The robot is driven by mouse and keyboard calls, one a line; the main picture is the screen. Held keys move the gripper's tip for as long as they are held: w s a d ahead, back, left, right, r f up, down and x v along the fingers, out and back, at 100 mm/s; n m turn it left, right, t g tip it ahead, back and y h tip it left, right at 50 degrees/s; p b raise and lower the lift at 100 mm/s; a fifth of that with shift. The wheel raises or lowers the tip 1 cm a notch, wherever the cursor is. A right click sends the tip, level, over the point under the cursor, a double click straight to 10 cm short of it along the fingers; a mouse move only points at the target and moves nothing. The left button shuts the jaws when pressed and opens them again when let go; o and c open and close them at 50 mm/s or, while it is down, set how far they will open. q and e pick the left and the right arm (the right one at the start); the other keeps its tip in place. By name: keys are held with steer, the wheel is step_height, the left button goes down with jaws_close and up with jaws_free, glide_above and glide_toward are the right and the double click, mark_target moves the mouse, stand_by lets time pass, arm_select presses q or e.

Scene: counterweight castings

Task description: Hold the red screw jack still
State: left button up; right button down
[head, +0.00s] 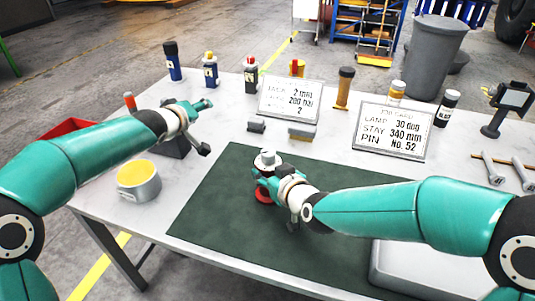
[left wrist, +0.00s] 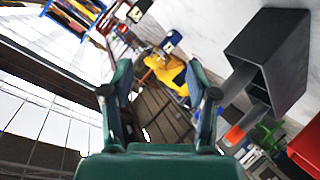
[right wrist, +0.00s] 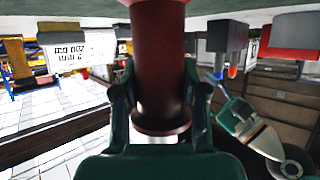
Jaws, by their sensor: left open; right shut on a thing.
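The red screw jack (head: 264,195) stands on the dark green mat (head: 225,215), its red base and silver top (head: 268,158) showing in the head view. My right gripper (head: 268,181) is shut on its body. In the right wrist view the dark red body of the screw jack (right wrist: 160,60) stands between the two fingers (right wrist: 160,105); the head view hides part of it behind the gripper. My left gripper (head: 205,125) is open and empty above the table's left side, well apart from the jack. Its spread fingers (left wrist: 160,95) show in the left wrist view with nothing between them.
Two printed signs (head: 291,99) (head: 391,131) and several bottles line the back. The mat's left part is clear.

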arm_select(q)
steer(key=s+d+f+m+h, duration=0.3)
steer(key=s+m+h, duration=0.2)
steer(key=s+m, duration=0.25)
steer(key=m+g+h, duration=0.2)
steer(key=m+h, duration=0.5)
steer(key=m, duration=0.3)
glide_toward(262, 157)
steer(key=shift+n, duration=0.25)
steer(key=x, duration=1.1)
steer(key=shift+w+d, duration=0.1)
steer(key=shift+d, duration=0.15)
jaws_close()
steer(key=shift+r, duration=0.1)
